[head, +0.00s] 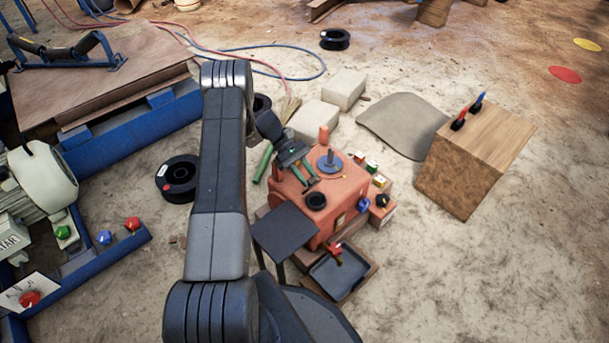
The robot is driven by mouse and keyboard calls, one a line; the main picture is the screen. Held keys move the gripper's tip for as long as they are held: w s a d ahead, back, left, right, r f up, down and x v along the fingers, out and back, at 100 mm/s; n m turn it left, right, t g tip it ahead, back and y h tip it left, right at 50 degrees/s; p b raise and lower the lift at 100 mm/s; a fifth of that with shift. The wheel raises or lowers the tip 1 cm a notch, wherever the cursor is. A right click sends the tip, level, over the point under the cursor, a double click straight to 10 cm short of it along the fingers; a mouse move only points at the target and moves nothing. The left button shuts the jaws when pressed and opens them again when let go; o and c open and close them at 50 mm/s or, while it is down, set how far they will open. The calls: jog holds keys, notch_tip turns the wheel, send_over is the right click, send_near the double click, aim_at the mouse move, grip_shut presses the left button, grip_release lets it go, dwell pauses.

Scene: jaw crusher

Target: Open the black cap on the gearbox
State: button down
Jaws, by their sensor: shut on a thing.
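The orange-red gearbox (325,228) stands right of my arm, near the middle of the head view. The round black cap (316,201) is on its top face, toward the front. My gripper (311,182), dark with greenish fingers, reaches over the gearbox from the upper left, with its fingertips at the cap's far side. It is shut on the cap, though the contact is small and partly hidden. A blue-grey disc with an upright stem (330,161) and an orange post (323,136) stand behind the cap.
A dark flat plate (285,230) stands at the gearbox's near left. A black tray (340,271) lies in front. Small coloured valves (372,168) line the gearbox's right side. A wooden block (473,160) stands farther right, with open floor between.

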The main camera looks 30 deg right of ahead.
jog(key=shift+w, duration=0.15)
dwell(0.4)
jog(key=c, duration=1.1)
grip_release()
jog(key=v, duration=0.4)
jog(key=p+v, duration=0.1)
jog(key=v, duration=0.8)
jog(key=shift+w+a+f+p, duration=0.15)
jog(key=shift+w+p, duration=0.15)
jog(key=shift+w, duration=0.25)
